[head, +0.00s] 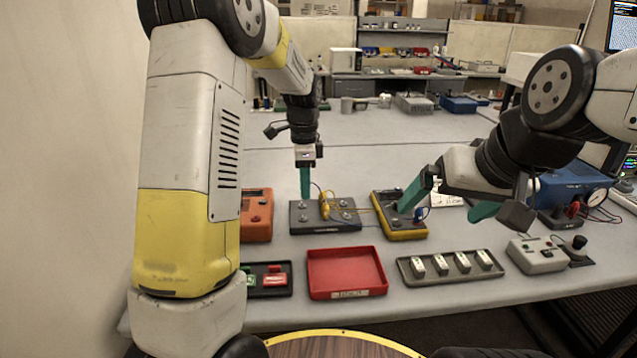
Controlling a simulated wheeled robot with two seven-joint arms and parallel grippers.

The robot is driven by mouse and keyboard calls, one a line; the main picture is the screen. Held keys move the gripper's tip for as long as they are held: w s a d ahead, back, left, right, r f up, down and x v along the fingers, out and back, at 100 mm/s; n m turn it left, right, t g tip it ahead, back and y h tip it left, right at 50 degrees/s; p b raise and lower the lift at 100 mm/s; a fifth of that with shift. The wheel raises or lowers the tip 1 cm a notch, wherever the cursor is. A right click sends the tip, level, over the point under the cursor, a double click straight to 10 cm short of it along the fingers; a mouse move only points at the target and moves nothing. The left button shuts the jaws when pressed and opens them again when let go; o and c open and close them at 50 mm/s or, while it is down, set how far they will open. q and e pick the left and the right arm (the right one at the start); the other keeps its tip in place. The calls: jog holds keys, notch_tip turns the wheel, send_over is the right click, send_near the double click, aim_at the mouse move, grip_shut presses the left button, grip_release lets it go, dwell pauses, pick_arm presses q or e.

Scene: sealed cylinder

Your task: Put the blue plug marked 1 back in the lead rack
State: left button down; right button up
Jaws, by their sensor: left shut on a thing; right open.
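A small blue plug (420,213) shows at the right edge of the yellow-framed meter (402,228); its marking is too small to read. My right gripper (447,205) is open, its teal fingers to either side of the blue plug's far side. My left gripper (305,196) points down over the left part of the dark terminal board (298,218). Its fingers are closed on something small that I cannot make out. A white labelled piece (449,197), partly hidden behind the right gripper, may be the lead rack; I cannot tell for sure.
A yellow part (325,205) with thin leads sits on the board. An orange meter (256,214) stands left, a red tray (346,273) and a grey tray of white blocks (450,266) in front. A blue instrument (573,188) and grey switch box (536,255) stand right.

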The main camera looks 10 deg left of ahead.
pick_arm(q)
jog(key=shift+a, duration=0.45)
jog(key=shift+f, duration=0.1)
jog(key=shift+f, duration=2.8)
jog(key=shift+f, duration=0.3)
jog(key=c, duration=1.2)
grip_release()
